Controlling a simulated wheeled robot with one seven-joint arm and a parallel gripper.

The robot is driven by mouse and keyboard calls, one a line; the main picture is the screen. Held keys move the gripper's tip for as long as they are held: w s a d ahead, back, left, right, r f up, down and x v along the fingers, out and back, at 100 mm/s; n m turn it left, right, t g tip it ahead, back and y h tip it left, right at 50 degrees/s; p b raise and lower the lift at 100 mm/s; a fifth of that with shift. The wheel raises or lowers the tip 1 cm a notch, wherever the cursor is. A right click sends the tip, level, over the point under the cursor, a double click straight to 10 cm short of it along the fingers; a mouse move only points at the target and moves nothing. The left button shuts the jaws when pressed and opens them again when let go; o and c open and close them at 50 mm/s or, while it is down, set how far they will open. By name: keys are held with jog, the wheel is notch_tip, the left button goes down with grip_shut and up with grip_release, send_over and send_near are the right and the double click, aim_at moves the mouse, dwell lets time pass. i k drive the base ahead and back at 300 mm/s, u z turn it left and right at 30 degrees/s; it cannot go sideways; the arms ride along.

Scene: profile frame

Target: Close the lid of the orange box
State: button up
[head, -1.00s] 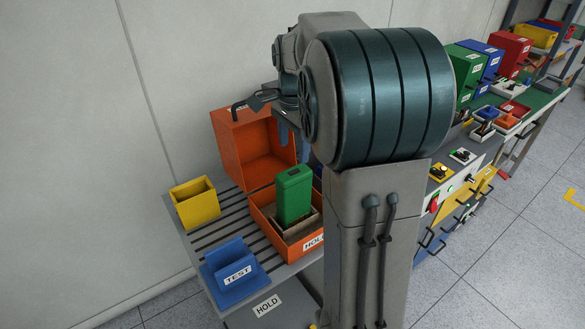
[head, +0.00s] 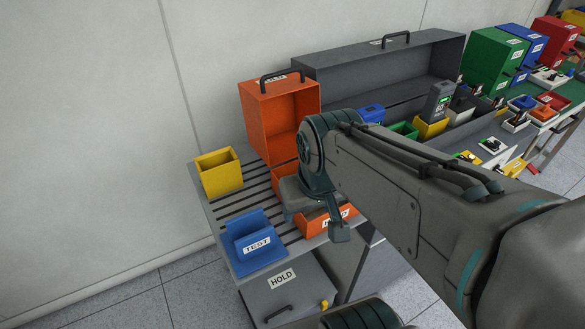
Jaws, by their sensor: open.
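The orange box (head: 326,226) sits on the slatted grey bench top with a label on its front. Its lid (head: 270,125) stands upright and open at the back, with a dark handle (head: 283,80) on top. My gripper (head: 316,215) is over the front of the box, pointing down, in front of the open lid and apart from it as far as I can see. It is open, and I see nothing held in it. My wrist and gripper hide most of the box's inside, where the green block cannot be seen.
A yellow bin (head: 221,177) stands left of the lid and a blue TEST holder (head: 252,248) at the front left. A large grey case (head: 390,65) with its lid up stands to the right. A grey HOLD drawer (head: 290,285) is below.

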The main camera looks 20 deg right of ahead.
aim_at(275, 105)
jog(key=k, duration=0.5)
jog(key=z, duration=2.35)
jog(key=i, duration=0.75)
jog(key=u, duration=2.75)
jog(key=i, duration=0.5)
jog(key=z, duration=0.05)
